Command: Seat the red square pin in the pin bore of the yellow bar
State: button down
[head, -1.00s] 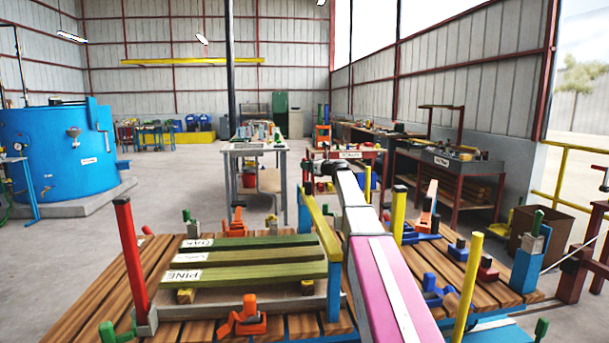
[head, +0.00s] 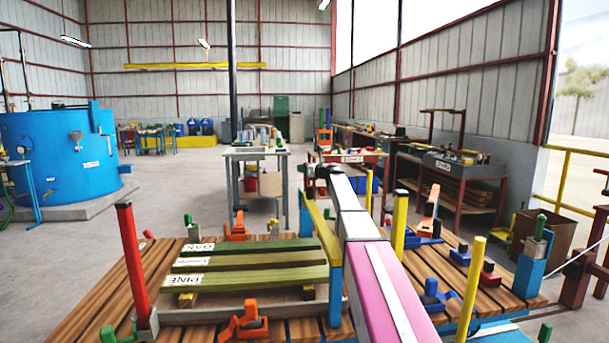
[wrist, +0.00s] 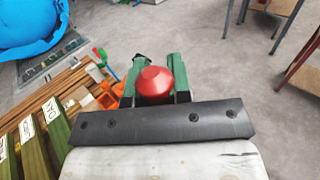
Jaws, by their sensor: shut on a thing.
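My gripper (wrist: 154,88) has green fingers and is shut on a red piece (wrist: 155,84), taken as the red square pin. Only its rounded red top shows in the wrist view; its lower part is hidden. In the head view my arm's end is near the far end of the yellow bar, and the fingers and pin cannot be made out. The yellow bar (head: 319,229) runs away from me above the slatted table, left of my arm, by a blue post (head: 335,292). Its pin bore is not visible, so I cannot tell whether pin and bore line up.
Green boards (head: 250,260) labelled by wood type lie left of the bar. A red post (head: 133,262), yellow posts (head: 468,290) and orange clamps (head: 243,322) stand around the slatted table (head: 90,300). Open floor lies beyond.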

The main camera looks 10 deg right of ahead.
jog(key=s+a+r, duration=0.6)
jog(key=a+r, duration=0.4)
jog(key=r, duration=0.1)
jog(key=w+d+f+n+g+y, duration=0.2)
jog(key=d+n+g, duration=0.2)
jog(key=g, duration=0.2)
jog(key=w+d+f+n+g+y, duration=0.2)
jog(key=d+n+g+y, duration=0.1)
jog(key=d+n+g, duration=0.2)
jog(key=shift+w+d+g, duration=0.25)
jog(key=shift+w+g, duration=0.1)
jog(key=shift+g, duration=0.55)
jog(key=shift+f, duration=2.9)
